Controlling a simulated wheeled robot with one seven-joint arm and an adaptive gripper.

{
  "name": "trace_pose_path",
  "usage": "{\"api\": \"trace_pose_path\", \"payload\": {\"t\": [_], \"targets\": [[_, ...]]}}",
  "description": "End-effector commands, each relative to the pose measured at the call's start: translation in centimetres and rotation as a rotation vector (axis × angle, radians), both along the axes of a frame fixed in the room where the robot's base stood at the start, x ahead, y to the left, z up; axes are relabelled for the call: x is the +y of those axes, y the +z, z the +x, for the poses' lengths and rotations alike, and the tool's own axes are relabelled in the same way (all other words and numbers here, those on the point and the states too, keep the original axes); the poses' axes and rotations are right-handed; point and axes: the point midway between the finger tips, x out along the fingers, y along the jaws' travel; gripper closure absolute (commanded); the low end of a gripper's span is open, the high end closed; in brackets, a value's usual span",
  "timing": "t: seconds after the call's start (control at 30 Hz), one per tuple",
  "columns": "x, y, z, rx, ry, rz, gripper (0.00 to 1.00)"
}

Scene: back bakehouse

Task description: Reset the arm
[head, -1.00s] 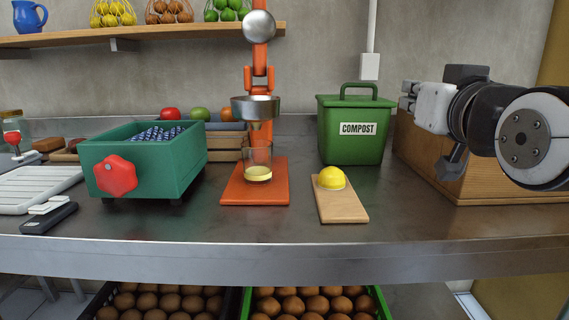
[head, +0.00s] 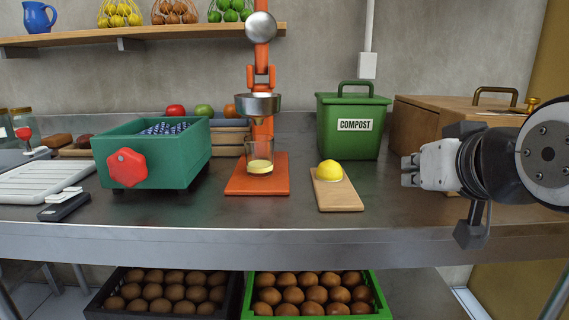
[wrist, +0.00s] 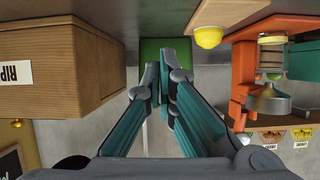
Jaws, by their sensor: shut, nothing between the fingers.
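My gripper (head: 410,171) is at the right of the head view, pointing left above the steel counter, in front of the wooden box and to the right of the half lemon. In the wrist view my gripper (wrist: 166,78) shows two grey and teal fingers drawn together with nothing held between them. My arm runs out of the right edge of the head view. The wrist view looks upside down, with the green compost bin (wrist: 152,48) behind the fingertips.
The wooden box (head: 410,125) stands behind my gripper. Left of it are the compost bin (head: 352,128), half lemon (head: 330,169) on a board (head: 338,195), orange juice press (head: 262,103) with a glass (head: 260,165), and green box (head: 185,160). The front right of the counter (head: 390,230) is clear.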

Motion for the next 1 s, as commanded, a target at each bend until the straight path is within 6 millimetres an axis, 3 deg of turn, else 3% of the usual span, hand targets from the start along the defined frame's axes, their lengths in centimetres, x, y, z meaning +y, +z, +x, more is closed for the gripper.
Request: {"api": "trace_pose_path", "payload": {"t": [0.17, 0.3, 0.5, 0.8, 1.0], "targets": [[0.2, -5.7, -5.0, 0.274, -0.002, 0.006, 1.00], [0.3, -10.3, -11.1, 0.543, -0.004, 0.010, 1.00], [0.5, -13.7, -18.7, 0.835, -0.010, 0.012, 1.00], [0.5, -15.3, -27.3, 1.146, -0.019, 0.013, 1.00], [0.5, -12.0, -26.2, 1.104, -0.013, 0.011, 1.00]]}}
